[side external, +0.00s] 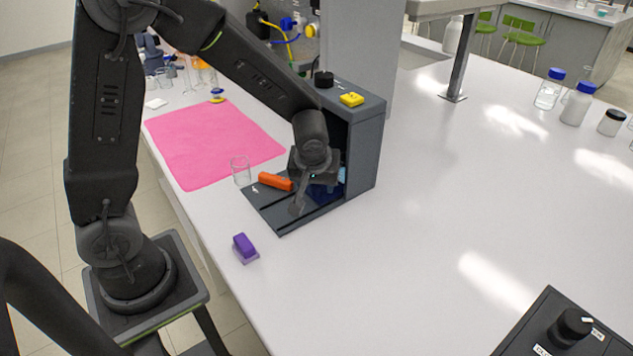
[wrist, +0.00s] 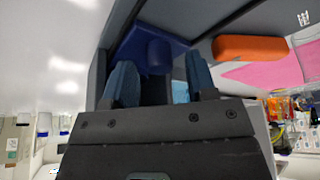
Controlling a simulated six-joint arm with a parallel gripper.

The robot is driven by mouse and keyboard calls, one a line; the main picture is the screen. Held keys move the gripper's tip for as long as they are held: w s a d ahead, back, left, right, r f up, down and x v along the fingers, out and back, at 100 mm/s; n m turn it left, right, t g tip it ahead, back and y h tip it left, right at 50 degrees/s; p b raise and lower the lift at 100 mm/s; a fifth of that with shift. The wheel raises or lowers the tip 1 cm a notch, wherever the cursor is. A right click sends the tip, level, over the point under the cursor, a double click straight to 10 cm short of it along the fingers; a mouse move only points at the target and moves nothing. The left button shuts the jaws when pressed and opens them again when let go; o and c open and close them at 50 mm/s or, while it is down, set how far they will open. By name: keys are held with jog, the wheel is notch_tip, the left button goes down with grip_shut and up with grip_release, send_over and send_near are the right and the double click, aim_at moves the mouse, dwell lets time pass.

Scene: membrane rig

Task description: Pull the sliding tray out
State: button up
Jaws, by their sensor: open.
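The sliding tray (side external: 326,193) is dark blue and sits low in the opening of a dark grey rig (side external: 366,150), mostly hidden by my wrist in the side view. In the wrist view the blue tray (wrist: 128,52) shows with a raised blue block (wrist: 158,52) on it, which looks like its handle. My gripper (side external: 318,180) is down at the rig's opening. In the wrist view my gripper (wrist: 160,75) is open, with one finger to each side of the block's line. I see gaps beside the block; contact is not visible.
An orange bar (side external: 275,181) lies on the rig's base plate (side external: 285,218), close to my gripper. A glass beaker (side external: 241,171), a pink mat (side external: 210,140) and a purple block (side external: 244,246) are nearby.

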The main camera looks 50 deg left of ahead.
jog(key=shift+w+a+f, duration=0.1)
jog(key=shift+f, duration=0.1)
grip_shut()
dwell(0.5)
